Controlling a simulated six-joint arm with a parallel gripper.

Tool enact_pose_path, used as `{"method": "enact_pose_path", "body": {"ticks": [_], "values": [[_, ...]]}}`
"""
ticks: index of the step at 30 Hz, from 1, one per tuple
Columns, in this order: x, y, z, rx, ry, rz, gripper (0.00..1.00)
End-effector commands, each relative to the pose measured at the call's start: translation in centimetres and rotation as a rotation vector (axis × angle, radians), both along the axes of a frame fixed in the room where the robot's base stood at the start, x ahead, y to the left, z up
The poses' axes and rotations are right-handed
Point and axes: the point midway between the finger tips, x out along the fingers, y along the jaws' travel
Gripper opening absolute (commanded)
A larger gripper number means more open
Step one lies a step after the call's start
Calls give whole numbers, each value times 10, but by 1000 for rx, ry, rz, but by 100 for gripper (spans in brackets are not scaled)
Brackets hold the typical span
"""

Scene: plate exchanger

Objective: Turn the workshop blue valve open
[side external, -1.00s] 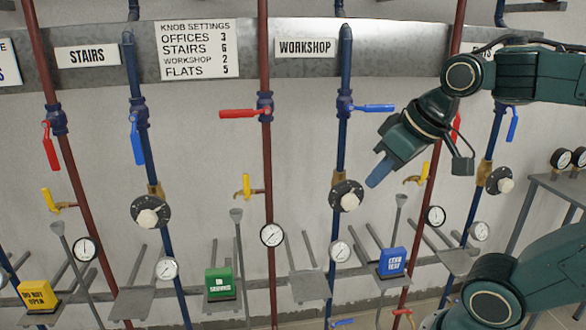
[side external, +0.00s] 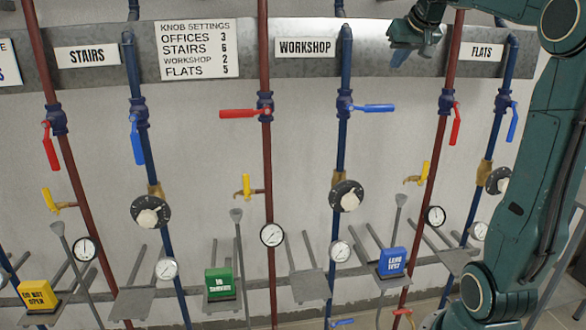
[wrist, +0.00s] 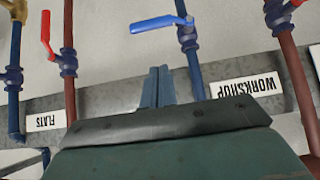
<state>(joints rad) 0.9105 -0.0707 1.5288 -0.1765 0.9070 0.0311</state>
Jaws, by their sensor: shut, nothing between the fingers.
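The workshop blue valve handle (side external: 374,107) is a blue lever on the blue pipe under the WORKSHOP sign (side external: 305,47). It points sideways to the right, across the pipe. In the wrist view the same blue lever (wrist: 158,24) shows beyond the fingers, with the WORKSHOP sign (wrist: 246,97) upside down. My gripper (side external: 399,58) is high, right of the sign and above the lever, apart from it. Its blue fingers (wrist: 158,86) are together and hold nothing.
The workshop red lever (side external: 240,114) also lies sideways on the red pipe to the left. The FLATS red lever (side external: 455,125) hangs down to the right. Knobs such as the workshop knob (side external: 346,197), gauges and small shelves sit lower. A metal rail (side external: 380,53) runs behind the pipes.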

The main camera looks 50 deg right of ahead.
Motion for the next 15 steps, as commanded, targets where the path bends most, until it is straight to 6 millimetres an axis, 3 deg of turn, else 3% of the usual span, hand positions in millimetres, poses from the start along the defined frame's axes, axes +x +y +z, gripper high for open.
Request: {"method": "enact_pose_path", "body": {"ticks": [4,15], "values": [[-5,-17,4,-8,-6,-27,0],[-2,-21,0,-7,-5,-28,0]]}}
